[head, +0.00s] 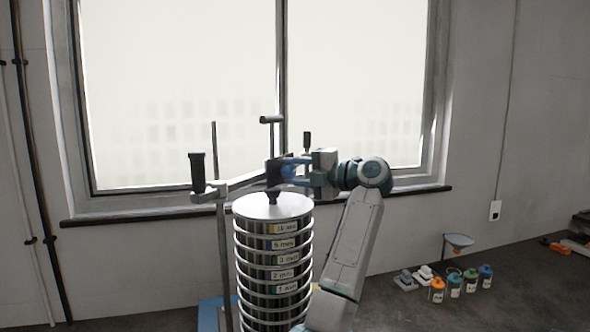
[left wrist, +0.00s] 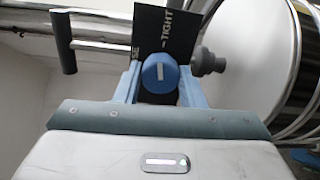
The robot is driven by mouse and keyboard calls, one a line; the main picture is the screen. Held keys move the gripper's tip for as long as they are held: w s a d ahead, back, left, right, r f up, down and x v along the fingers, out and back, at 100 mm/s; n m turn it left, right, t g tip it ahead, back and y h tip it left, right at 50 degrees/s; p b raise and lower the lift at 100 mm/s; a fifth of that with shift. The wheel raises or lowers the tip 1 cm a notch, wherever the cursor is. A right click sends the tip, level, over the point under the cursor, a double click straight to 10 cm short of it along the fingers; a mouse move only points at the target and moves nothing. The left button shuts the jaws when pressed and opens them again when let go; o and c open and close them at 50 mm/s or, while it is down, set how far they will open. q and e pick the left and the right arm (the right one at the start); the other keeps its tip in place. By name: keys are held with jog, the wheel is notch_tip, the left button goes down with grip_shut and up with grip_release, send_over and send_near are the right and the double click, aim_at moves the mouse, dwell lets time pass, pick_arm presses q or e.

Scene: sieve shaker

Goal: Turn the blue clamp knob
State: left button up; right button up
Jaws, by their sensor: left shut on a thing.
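The blue clamp knob (left wrist: 158,75) sits between the two blue fingers of my left gripper (left wrist: 159,88) in the left wrist view. A white mark runs upright on its end face. My left gripper (head: 290,172) is shut on the knob, just above the sieve stack in the head view; there the fingers and a dark plate partly hide the knob. A black plate (left wrist: 178,30) behind the knob reads "TIGHT"; its other lettering is partly hidden. The clamp bar (head: 235,184) crosses above the stack's lid (head: 272,206). My right gripper is not in view.
The stack of labelled sieves (head: 273,257) stands below the clamp. A black upright handle (head: 197,170) is on the bar's left end. A funnel (head: 458,240) and several small capped bottles (head: 455,286) stand on the dark bench at right. A window is behind.

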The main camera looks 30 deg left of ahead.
pick_arm(q)
jog(key=shift+m+p, duration=0.35)
jog(key=shift+m, duration=1.15)
jog(key=o, duration=1)
jog(key=shift+w, duration=0.1)
